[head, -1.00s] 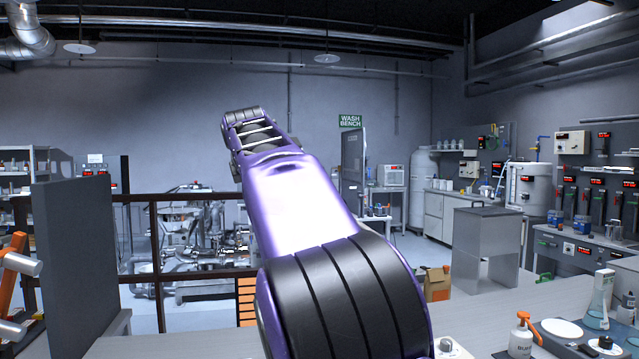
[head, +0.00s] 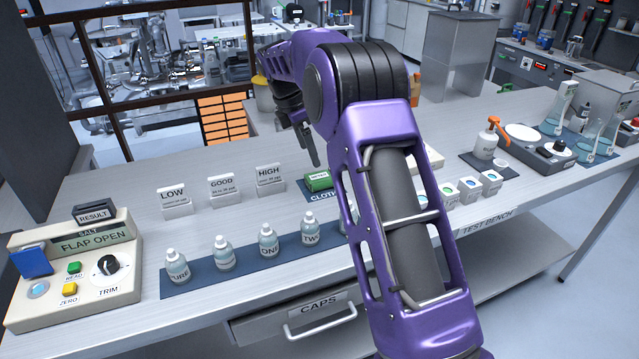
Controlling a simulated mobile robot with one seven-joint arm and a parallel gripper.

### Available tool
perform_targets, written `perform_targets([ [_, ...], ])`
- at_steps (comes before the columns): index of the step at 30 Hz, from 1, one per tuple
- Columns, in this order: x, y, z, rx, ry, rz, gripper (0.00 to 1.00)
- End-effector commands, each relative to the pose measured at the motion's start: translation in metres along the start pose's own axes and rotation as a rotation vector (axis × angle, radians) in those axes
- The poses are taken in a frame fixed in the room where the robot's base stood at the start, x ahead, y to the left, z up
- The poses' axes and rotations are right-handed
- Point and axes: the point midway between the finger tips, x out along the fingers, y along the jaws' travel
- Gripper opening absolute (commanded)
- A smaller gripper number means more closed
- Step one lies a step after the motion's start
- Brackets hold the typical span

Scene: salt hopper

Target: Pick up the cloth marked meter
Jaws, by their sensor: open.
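A folded green cloth (head: 318,183) with a small white label lies on a dark blue mat whose visible lettering begins "CLOTH"; the label is too small to read surely. It is near the middle of the bench, just right of the HIGH card. My gripper (head: 310,150) is open, pointing down above and slightly behind the cloth, apart from it. My purple arm crosses the picture and hides the mat's right part and whatever lies behind it.
The salt meter box (head: 75,270) reading FLAP OPEN stands at the left. Several small bottles (head: 224,254) stand on a blue mat in front. LOW, GOOD and HIGH cards (head: 224,187) stand behind them. White-topped cubes (head: 470,188) and a spray bottle (head: 487,142) are at right.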

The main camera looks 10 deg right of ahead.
Motion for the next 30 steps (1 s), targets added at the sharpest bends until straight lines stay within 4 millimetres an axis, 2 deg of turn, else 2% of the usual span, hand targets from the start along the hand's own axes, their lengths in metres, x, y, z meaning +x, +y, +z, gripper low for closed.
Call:
perform_targets([
  [1,0.012,0.0,0.0,0.001,0.0,-0.002,0.97],
  [3,0.022,0.0,0.0,0.001,0.0,-0.001,0.97],
  [13,0.044,0.0,0.001,0.001,0.0,0.0,0.97],
  [21,0.083,-0.003,0.003,0.001,0.0,-0.001,0.97],
  [29,0.087,-0.002,0.004,0.001,0.0,0.003,0.97],
  [30,0.087,-0.002,0.004,0.001,0.0,0.002,0.94],
])
